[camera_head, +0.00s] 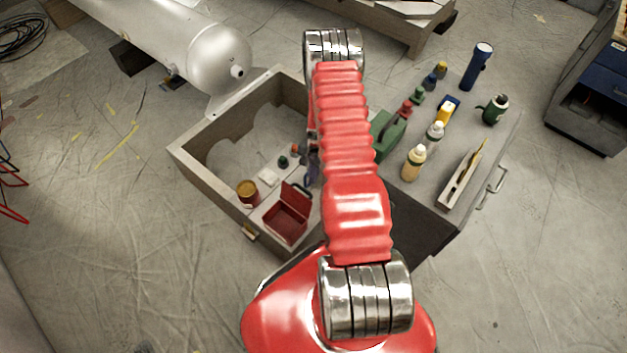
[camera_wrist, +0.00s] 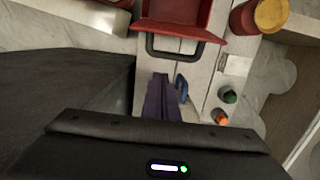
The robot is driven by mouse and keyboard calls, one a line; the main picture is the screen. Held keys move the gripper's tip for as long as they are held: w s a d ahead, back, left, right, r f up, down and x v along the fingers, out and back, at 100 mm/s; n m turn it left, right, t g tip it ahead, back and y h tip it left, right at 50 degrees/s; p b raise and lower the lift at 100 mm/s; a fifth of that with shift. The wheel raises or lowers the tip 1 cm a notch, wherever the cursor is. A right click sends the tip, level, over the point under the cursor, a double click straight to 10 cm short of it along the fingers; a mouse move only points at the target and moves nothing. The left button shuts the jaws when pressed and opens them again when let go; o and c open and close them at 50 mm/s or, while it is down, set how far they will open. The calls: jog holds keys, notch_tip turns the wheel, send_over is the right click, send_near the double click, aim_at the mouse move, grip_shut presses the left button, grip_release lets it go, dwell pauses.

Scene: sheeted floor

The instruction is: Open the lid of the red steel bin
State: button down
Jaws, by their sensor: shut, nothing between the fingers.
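The red steel bin (camera_head: 286,222) stands in the near corner of the open wooden crate. Its lid (camera_head: 295,197) is raised, and the inside of the bin shows. A dark handle (camera_head: 303,187) is at the lid's upper edge. In the wrist view the red bin (camera_wrist: 178,12) is at the top edge, cut off, with the black handle (camera_wrist: 178,52) below it. My gripper (camera_wrist: 162,80) is shut and empty, just below the handle in that view, apart from it as far as I can tell. In the head view my arm hides most of the gripper.
The wooden crate's rim (camera_head: 205,165) surrounds the bin. A red-yellow tin (camera_head: 247,193) stands beside it, with small bottles (camera_head: 283,161) further in. A silver tank (camera_head: 190,50) lies behind.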

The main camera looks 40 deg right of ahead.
jog(key=shift+a+r, duration=0.2)
jog(key=shift+r, duration=1.3)
jog(key=shift+a+r, duration=0.2)
jog(key=shift+r, duration=1.25)
jog(key=shift+s, duration=0.1)
jog(key=s+a+r+n+g+y, duration=0.1)
jog(key=s+a+r+n+g, duration=0.15)
jog(key=s+a, duration=0.2)
jog(key=s+a+r+n+t+h, duration=0.15)
jog(key=a+r+n, duration=0.25)
jog(key=r, duration=0.8)
jog(key=s+a+r+n, duration=0.2)
jog(key=a+r+n, duration=0.15)
jog(key=r, duration=0.95)
jog(key=s+a+r+n+t, duration=0.3)
jog(key=a+r, duration=0.4)
jog(key=r, duration=0.4)
jog(key=s+a+r+n+t, duration=0.2)
jog(key=s+a+r, duration=0.3)
jog(key=r, duration=0.7)
jog(key=shift+s+a+n+t+h, duration=0.4)
jog(key=shift+a+t, duration=0.5)
jog(key=shift+a, duration=0.35)
jog(key=c, duration=2.5)
grip_release()
jog(key=shift+r, duration=0.1)
